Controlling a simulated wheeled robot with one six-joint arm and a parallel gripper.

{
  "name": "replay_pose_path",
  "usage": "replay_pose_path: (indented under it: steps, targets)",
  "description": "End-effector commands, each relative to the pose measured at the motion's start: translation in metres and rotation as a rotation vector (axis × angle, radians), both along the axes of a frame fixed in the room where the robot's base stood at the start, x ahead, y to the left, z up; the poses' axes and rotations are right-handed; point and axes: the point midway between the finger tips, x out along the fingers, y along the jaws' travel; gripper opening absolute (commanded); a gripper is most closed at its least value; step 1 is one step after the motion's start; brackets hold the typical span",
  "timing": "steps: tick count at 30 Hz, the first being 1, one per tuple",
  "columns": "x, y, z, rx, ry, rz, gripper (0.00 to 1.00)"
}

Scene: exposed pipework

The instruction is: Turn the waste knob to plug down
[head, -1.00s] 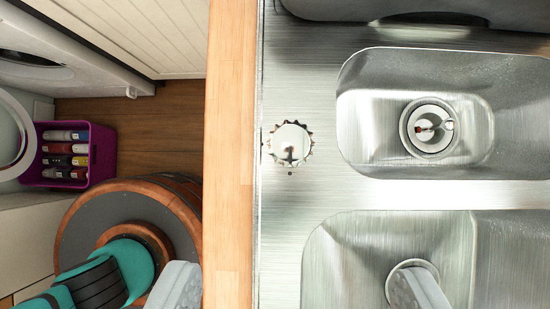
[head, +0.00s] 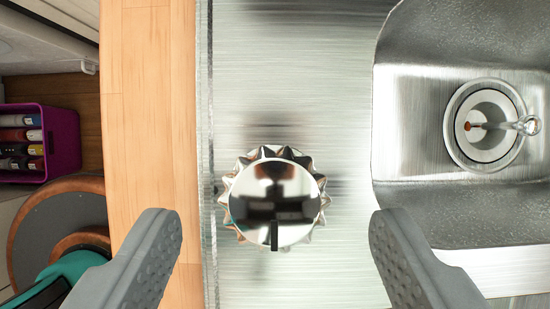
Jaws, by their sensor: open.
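The waste knob (head: 274,196) is a shiny chrome disc with a toothed rim, set on the steel sink deck. A dark pointer mark on its face points toward the bottom of the picture. My gripper (head: 272,232) is open, with one grey finger to the left of the knob and the other to the right. Both fingers are apart from the knob, which lies between them and slightly above their tips in the picture. The drain (head: 486,126) in the small basin holds a plug-like piece with a small ringed stem; I cannot tell whether it is raised or seated.
The steel basin (head: 455,215) lies on the right. A wooden counter edge (head: 150,130) runs along the left of the deck. Below it, a purple crate of bottles (head: 64,145) and a round stool-like object (head: 60,225) stand at floor level. The deck around the knob is clear.

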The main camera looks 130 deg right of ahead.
Motion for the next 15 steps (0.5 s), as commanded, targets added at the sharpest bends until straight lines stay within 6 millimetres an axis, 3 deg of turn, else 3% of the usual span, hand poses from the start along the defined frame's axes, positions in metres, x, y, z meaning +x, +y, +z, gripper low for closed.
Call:
replay_pose_path:
  steps: [6,15]
  targets:
    - [0.004,0.006,-0.018,0.001,0.001,0.0,0.64]
    - [0.005,0.008,-0.022,0.0,-0.001,0.0,0.64]
